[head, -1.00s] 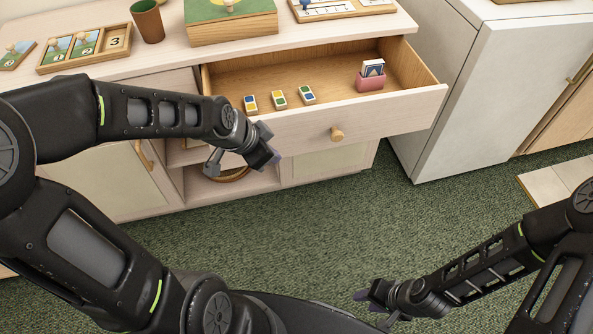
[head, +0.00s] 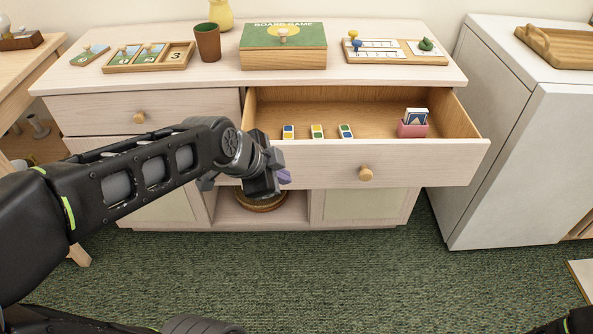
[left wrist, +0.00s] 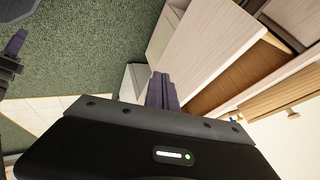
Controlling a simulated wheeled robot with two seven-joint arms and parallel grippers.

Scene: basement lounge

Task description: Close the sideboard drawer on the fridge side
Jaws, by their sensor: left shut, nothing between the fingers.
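The sideboard (head: 90,78) is pale wood, with its right-hand drawer (head: 425,172) pulled well open on the side of the white fridge (head: 505,150). The drawer has a round wooden knob (head: 366,174). Inside it lie several small game tiles (head: 317,131) and a pink card holder (head: 412,130) with cards. My left gripper (head: 284,177) is shut and empty, in front of the left part of the drawer front; I cannot tell whether it touches. In the left wrist view its purple fingers (left wrist: 161,92) show beside the drawer front (left wrist: 210,45). My right gripper is out of the head view.
The closed left drawer (head: 100,112) is beside the open one. Green carpet (head: 340,270) in front is clear.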

